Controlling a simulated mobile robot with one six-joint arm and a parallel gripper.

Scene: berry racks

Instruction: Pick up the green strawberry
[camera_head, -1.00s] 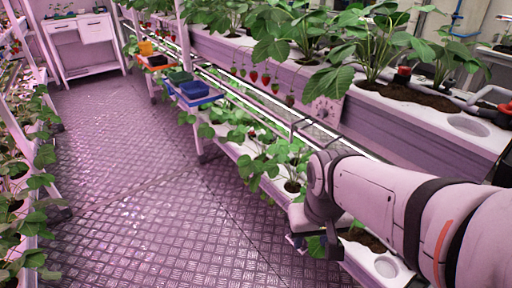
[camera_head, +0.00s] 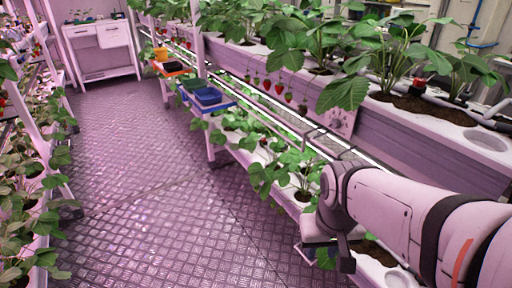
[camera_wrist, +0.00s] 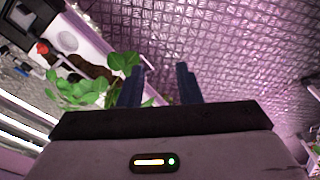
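A row of strawberries hangs from the upper planter in the head view. Two are clearly red, one a red strawberry (camera_head: 279,88). The smaller ones beside them, such as a small strawberry (camera_head: 256,80), look dull or greenish, but are too small for me to be sure which is green. My gripper (camera_wrist: 161,86) is open and empty in the wrist view, its two dark fingers apart. It points over the floor beside a leafy plant (camera_wrist: 122,62). In the head view my arm reaches low at the right, well below and right of the hanging berries. No berry is between the fingers.
The upper planter (camera_head: 425,140) runs along the right, above a lower planter row with leafy plants (camera_head: 285,170). Blue trays (camera_head: 207,97) and an orange tray (camera_head: 172,68) sit on side shelves. Plant racks line the left. The aisle floor (camera_head: 150,180) is clear; a white desk (camera_head: 103,55) stands at its end.

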